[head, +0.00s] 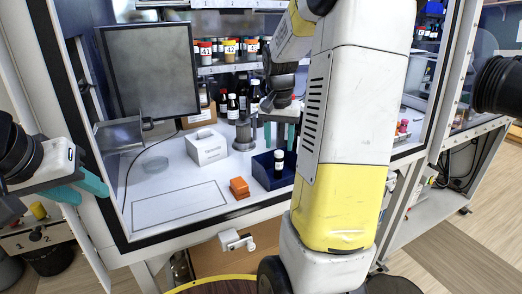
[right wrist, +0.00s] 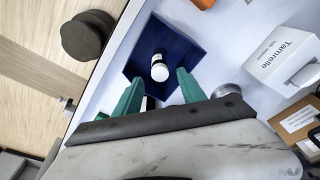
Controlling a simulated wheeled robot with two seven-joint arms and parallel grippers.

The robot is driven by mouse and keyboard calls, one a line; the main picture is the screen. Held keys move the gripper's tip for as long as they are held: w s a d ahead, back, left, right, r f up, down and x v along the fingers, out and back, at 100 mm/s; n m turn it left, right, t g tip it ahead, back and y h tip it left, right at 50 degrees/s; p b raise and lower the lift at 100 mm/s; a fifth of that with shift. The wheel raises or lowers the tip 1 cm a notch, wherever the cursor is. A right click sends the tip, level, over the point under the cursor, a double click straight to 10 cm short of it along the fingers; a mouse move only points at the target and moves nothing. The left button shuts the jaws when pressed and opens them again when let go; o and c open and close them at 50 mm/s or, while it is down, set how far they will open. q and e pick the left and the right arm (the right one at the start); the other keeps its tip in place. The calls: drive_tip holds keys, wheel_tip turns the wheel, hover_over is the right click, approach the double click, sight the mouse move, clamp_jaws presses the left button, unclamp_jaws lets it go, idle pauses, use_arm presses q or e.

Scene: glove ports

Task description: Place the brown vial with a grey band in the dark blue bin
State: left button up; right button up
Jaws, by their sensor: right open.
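The dark blue bin (head: 259,171) stands on the white work surface inside the cabinet, near its front edge. A dark vial with a white cap and pale label (head: 279,164) stands in it. In the right wrist view the bin (right wrist: 184,50) is seen from above, with the white-capped vial (right wrist: 160,69) inside. I cannot make out a grey band. My right gripper (head: 279,135) is open and empty above the bin; its green fingers are apart from the vial. My left gripper (head: 93,195) is open and empty, outside the cabinet at the left.
An orange block (head: 239,187) and a white box (head: 207,147) are left of the bin. A grey cylinder stand (head: 244,135) and dark bottles (head: 232,107) stand behind. A monitor (head: 149,70) is at back left. The outlined area (head: 180,207) at front left is clear.

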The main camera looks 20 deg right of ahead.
drive_tip(key=r, duration=0.4)
drive_tip(key=shift+s+a, duration=0.15)
drive_tip(key=shift+s, duration=0.05)
drive_tip(key=s+a+r+n+t+y, duration=0.1)
drive_tip(key=s+a+r+n+t, duration=0.1)
drive_tip(key=s+a, duration=0.6)
drive_tip(key=s+a+r+n+t+y, duration=0.2)
drive_tip(key=s+a+n, duration=0.3)
drive_tip(key=s+a, duration=0.3)
drive_tip(key=shift+s+a+n+t, duration=0.3)
drive_tip(key=shift+s+t, duration=0.1)
drive_tip(key=shift+s, duration=0.45)
